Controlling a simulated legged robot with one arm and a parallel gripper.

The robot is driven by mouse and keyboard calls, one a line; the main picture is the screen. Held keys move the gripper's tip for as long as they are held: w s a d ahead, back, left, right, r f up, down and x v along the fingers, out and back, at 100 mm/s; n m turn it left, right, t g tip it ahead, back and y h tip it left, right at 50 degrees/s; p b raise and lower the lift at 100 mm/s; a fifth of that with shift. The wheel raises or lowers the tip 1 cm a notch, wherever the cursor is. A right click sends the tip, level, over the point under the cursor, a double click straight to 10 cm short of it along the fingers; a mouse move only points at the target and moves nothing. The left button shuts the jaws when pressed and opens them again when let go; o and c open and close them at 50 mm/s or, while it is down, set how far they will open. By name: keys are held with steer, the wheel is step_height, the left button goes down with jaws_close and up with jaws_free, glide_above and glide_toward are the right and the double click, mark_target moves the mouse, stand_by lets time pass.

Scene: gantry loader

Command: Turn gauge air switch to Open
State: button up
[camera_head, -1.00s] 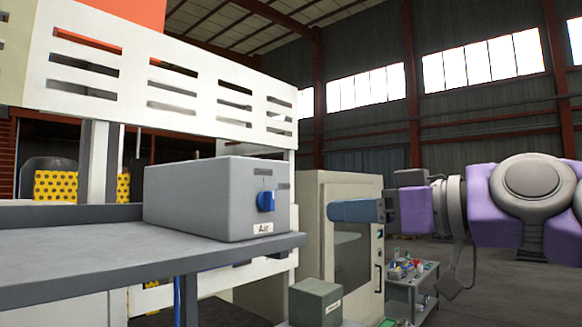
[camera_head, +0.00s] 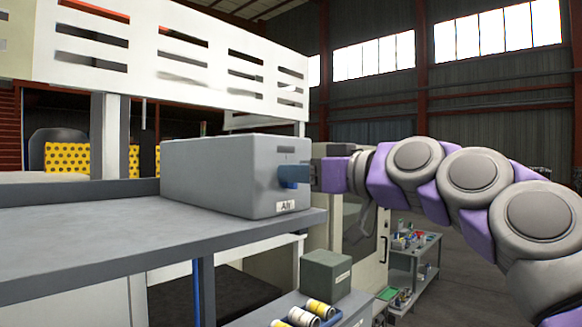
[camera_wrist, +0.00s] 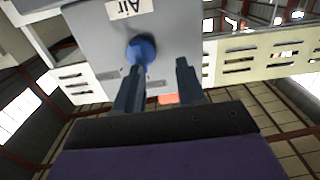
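The gauge air switch is a blue knob (camera_wrist: 141,50) on the front face of a grey box (camera_head: 215,175) with a white "Air" label (camera_wrist: 124,7). The box sits on a grey shelf at its right end. My gripper (camera_wrist: 160,75) is open in front of the knob, with its two dark fingers apart. In the wrist view the knob is nearer the left finger, just past the fingertips.
The grey shelf (camera_head: 90,240) runs out to the left below the box. A white slotted panel (camera_head: 180,60) hangs above it. A smaller grey-green box (camera_head: 325,274) and a tray with yellow-banded cylinders (camera_head: 302,316) are below right. A cart (camera_head: 412,262) stands farther back.

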steer(key=w+d, duration=0.2)
steer(key=shift+w+r, duration=0.15)
steer(key=shift+w, duration=0.2)
steer(key=shift+a, duration=0.95)
steer(key=shift+s+a, duration=0.1)
steer(key=shift+c, duration=1)
steer(key=shift+d, duration=0.25)
jaws_close()
